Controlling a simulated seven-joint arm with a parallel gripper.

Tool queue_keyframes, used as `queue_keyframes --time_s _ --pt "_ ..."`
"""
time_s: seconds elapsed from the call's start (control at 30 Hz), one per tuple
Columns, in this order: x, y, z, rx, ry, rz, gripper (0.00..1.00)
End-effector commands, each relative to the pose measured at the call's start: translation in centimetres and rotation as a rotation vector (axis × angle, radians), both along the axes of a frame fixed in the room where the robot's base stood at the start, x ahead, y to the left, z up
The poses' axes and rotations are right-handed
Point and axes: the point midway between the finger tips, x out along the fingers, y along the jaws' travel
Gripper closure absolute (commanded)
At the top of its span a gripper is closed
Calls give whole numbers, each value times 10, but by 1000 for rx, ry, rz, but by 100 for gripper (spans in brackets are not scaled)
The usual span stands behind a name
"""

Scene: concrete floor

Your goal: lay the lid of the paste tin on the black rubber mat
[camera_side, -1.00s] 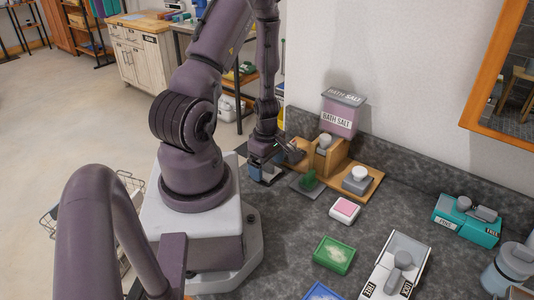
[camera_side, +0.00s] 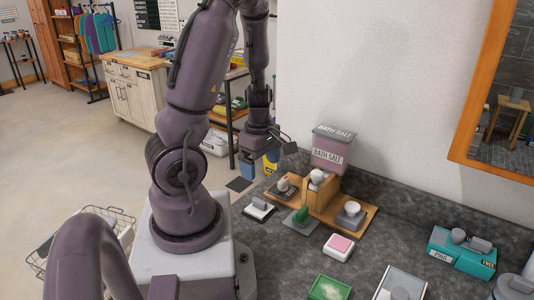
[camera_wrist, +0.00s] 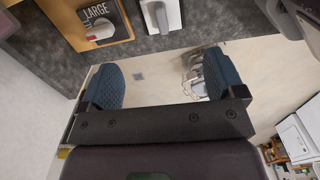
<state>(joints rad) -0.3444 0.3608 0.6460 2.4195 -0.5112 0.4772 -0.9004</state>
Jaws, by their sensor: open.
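My gripper (camera_side: 260,168) is open and empty, raised above the counter's left edge. In the wrist view its two blue fingers (camera_wrist: 162,86) stand wide apart with only floor between them. A white slab with a grey handle (camera_side: 258,207) lies on the counter below it; it also shows in the wrist view (camera_wrist: 160,14). A green piece sits on a flat dark grey square (camera_side: 299,226). I cannot tell for certain which piece is the paste tin's lid or which surface is the black rubber mat.
A wooden stand (camera_side: 325,204) holds several knobbed pieces, one beside a LARGE label (camera_wrist: 94,13). A bath salt box (camera_side: 332,150) stands by the wall. A pink-topped block (camera_side: 339,246), a green tray (camera_side: 329,288) and a teal case (camera_side: 461,252) lie to the right.

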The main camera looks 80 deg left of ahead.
Motion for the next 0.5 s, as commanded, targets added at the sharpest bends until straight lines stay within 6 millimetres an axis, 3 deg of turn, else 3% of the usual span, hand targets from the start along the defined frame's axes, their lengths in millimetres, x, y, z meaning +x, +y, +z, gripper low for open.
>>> queue_keyframes --time_s 0.17,0.3,0.5 --pt "44 -38 38 -16 -131 -375 12" --pt "75 -94 91 31 -259 -901 12" --pt "74 -165 162 235 -340 -1631 12"
